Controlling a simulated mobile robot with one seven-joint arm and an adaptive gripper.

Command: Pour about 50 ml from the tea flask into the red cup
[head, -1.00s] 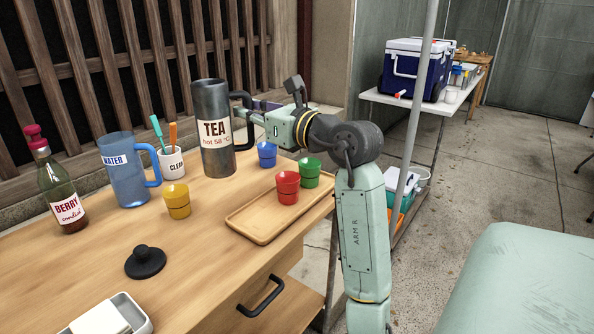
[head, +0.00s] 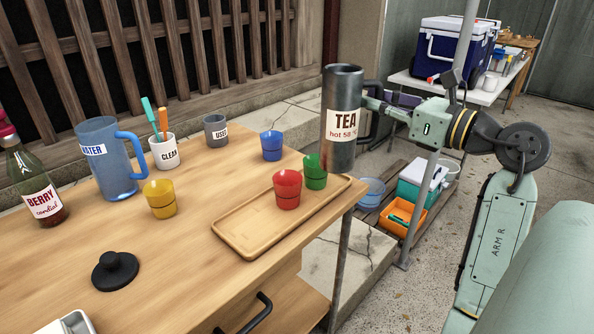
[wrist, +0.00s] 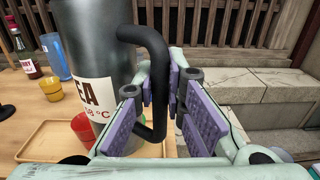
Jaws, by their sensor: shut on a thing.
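The grey tea flask (head: 342,150), labelled "TEA hot 58 °C", is upright and raised beside the table's right end. My gripper (head: 372,106) is shut on its black handle, from the flask's right side. The wrist view shows the purple finger pads (wrist: 160,105) around the handle (wrist: 155,70). The flask's top looks uncovered; its inside is hidden. The red cup (head: 287,190) stands on the wooden tray, left of and below the flask. It also shows partly behind the flask in the wrist view (wrist: 84,128).
The green cup (head: 315,172) stands beside the red cup on the tray (head: 238,238). Blue (head: 272,147) and yellow (head: 160,199) cups, a grey "USED" cup (head: 216,131), the water jug (head: 108,165) and a black lid (head: 115,272) are on the table. Crates (head: 405,212) stand low at right.

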